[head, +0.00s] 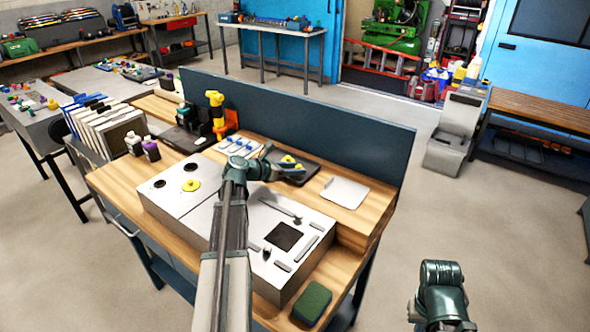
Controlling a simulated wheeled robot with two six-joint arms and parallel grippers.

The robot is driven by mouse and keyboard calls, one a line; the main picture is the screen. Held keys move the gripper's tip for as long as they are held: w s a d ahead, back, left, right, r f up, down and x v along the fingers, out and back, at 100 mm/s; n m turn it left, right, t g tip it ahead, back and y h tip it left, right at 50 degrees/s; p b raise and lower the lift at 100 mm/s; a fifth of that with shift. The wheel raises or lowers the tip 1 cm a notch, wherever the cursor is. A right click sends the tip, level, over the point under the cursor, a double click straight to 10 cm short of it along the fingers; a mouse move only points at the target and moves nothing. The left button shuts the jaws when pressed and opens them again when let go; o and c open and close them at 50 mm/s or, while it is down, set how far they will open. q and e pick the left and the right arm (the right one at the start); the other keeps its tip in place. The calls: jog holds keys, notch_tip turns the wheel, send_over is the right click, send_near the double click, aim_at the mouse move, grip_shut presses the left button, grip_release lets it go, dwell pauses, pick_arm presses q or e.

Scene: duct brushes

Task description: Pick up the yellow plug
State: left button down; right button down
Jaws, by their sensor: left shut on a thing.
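A yellow plug (289,160) shows at the fingers of my left gripper (293,172), above the dark tray behind the metal duct box. My left gripper is shut on it, and the fingers partly hide it. My right arm hangs at the lower right, away from the bench. Its gripper (451,326) is cut by the picture edge, so its jaws cannot be made out.
The grey duct box (180,212) has round holes, a dark square opening and a loose tool on top. A green sponge (312,302) lies in front, a white sheet (344,192) at the right. A yellow-orange tool (216,110) and bottles stand at the back left. A dark panel (330,130) closes the back.

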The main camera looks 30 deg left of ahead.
pick_arm(q)
jog(key=r+p, duration=0.1)
jog(key=s+r+p, duration=0.1)
jog(key=shift+r, duration=0.4)
jog(key=s, duration=0.5)
jog(key=s+p, duration=0.1)
jog(key=s, duration=0.4)
jog(key=s+a+r, duration=0.1)
jog(key=s, duration=0.4)
jog(key=shift+a, duration=0.1)
